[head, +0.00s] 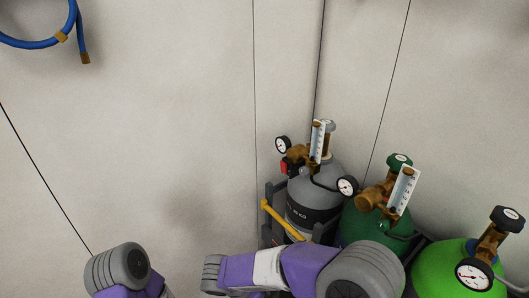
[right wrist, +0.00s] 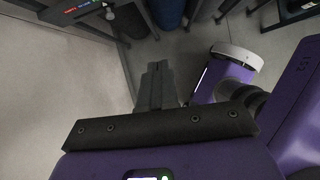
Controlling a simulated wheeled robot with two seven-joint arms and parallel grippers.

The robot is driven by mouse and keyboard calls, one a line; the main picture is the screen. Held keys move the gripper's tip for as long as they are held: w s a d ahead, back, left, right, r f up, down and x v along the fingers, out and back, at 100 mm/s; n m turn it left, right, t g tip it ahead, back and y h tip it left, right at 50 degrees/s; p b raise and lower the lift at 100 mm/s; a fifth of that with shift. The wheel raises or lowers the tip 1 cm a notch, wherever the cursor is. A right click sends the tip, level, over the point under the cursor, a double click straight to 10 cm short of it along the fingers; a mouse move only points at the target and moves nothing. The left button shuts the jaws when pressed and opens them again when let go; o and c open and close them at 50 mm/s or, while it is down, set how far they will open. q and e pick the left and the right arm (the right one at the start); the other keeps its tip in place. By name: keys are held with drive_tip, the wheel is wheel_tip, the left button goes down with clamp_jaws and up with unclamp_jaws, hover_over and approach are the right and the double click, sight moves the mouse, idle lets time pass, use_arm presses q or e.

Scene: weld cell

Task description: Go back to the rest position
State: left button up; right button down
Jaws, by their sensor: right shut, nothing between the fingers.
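My right gripper (right wrist: 157,88) shows in the right wrist view with its two dark fingers together and nothing between them. It hangs over the grey floor, apart from any object. In the head view my purple and grey arm links show along the bottom edge. My left gripper is not in either view, and the right gripper is not visible in the head view.
A grey gas cylinder (head: 318,187), a dark green cylinder (head: 372,226) and a bright green cylinder (head: 440,268) with gauges stand in the corner at right, close to my arm. A blue hose (head: 30,44) hangs on the wall. Grey floor (right wrist: 150,53) is partly clear.

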drive_tip(key=s+d+f+m+g+y, duration=0.1)
drive_tip(key=s+d+f+m+y, duration=0.2)
drive_tip(key=f+m, duration=0.5)
drive_tip(key=s+d+f+m+y, duration=0.3)
drive_tip(key=s+d+f+m, duration=0.1)
drive_tip(key=f+m, duration=0.4)
drive_tip(key=s+d+f+m+g+y, duration=0.1)
drive_tip(key=s+d+f+m+y, duration=0.2)
drive_tip(key=f+m, duration=0.6)
drive_tip(key=shift+s+d+m+g, duration=0.25)
drive_tip(key=shift+s+m, duration=0.2)
drive_tip(key=shift+m, duration=0.75)
drive_tip(key=shift+a, duration=0.1)
